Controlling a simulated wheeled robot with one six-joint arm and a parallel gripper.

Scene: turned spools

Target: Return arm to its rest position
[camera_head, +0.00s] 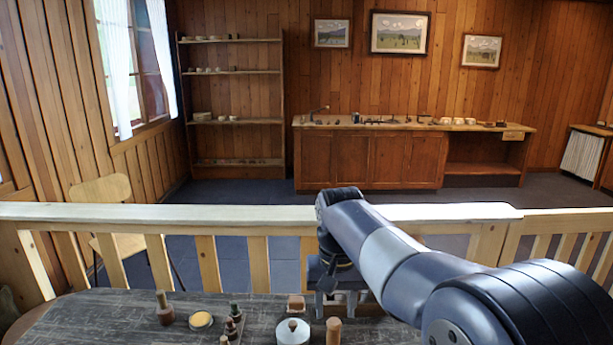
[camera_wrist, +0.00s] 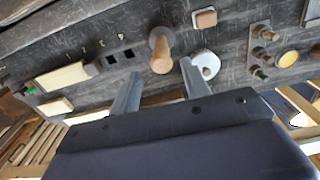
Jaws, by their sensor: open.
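My gripper (camera_head: 336,304) hangs at the near side of the railing, over the far edge of the dark table (camera_head: 95,318). In the wrist view its two fingers (camera_wrist: 160,82) are spread apart with nothing held between them. A wooden turned peg (camera_wrist: 161,50) shows beyond the fingertips; a wooden peg (camera_head: 333,330) also stands near the gripper in the head view. A white round lidded pot (camera_head: 292,332) is just left of it, and also shows in the wrist view (camera_wrist: 205,66). My arm hides the table's right part.
On the table are a small block (camera_head: 296,302), a yellow-topped disc (camera_head: 201,320), a dark-knobbed rack (camera_head: 232,325) and a wooden bottle shape (camera_head: 165,310). A numbered strip with square holes (camera_wrist: 112,58) shows in the wrist view. The railing (camera_head: 150,214) runs behind the table.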

